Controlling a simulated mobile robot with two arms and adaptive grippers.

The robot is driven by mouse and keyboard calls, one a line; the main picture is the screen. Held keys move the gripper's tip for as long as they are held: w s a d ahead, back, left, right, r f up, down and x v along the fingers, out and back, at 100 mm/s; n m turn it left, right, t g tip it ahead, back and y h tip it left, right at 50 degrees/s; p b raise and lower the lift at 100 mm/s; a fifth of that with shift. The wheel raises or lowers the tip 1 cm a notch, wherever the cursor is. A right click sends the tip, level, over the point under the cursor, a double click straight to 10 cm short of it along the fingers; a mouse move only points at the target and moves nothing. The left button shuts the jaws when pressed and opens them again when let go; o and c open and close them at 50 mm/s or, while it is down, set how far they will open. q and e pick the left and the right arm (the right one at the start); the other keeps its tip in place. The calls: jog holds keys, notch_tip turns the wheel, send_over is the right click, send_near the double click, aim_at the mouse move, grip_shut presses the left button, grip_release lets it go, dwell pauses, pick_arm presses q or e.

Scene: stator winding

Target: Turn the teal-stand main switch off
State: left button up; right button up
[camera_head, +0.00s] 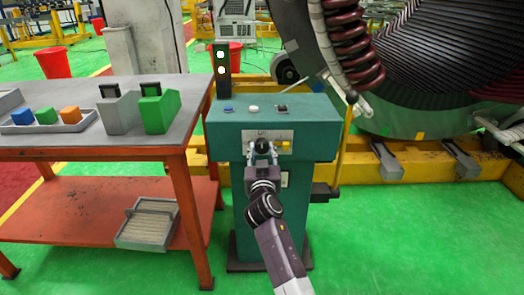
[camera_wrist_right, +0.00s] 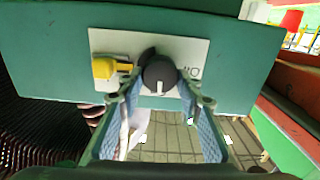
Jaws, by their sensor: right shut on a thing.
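The teal stand (camera_head: 225,145) is in the middle of the head view, with a pale switch plate (camera_head: 249,134) on its front. The main switch is a round black knob, seen in the right wrist view (camera_wrist_right: 158,76) with a white pointer mark. Dark marks, hard to read, are on the plate to the right of it there. My right gripper (camera_head: 262,157) is at the plate with its fingers either side of the knob, shut on it; the fingers also show in the right wrist view (camera_wrist_right: 160,100). They hide part of the knob in the head view. My left gripper is out of view.
A yellow part (camera_wrist_right: 104,68) sits beside the knob on the plate. Small buttons (camera_head: 253,109) and a signal light (camera_head: 221,70) are on the stand's top. An orange-legged workbench (camera_head: 70,141) stands at left; a large coil machine (camera_head: 330,75) stands behind at right.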

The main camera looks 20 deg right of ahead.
jog(key=n, duration=0.2)
jog(key=shift+n, duration=0.4)
jog(key=shift+a+n, duration=0.1)
jog(key=shift+n, duration=0.8)
jog(key=n, duration=0.2)
jog(key=shift+n, duration=0.4)
jog(key=n+p, duration=0.1)
jog(key=n, duration=0.1)
jog(key=shift+n, duration=0.3)
jog(key=n+p, duration=0.1)
jog(key=n, duration=0.4)
jog(key=shift+f, duration=0.1)
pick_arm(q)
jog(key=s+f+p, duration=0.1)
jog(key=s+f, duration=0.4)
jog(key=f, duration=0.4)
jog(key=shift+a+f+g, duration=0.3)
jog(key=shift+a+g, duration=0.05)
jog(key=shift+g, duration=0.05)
pick_arm(e)
jog(key=shift+a+f+n, duration=0.1)
jog(key=shift+n, duration=1.2)
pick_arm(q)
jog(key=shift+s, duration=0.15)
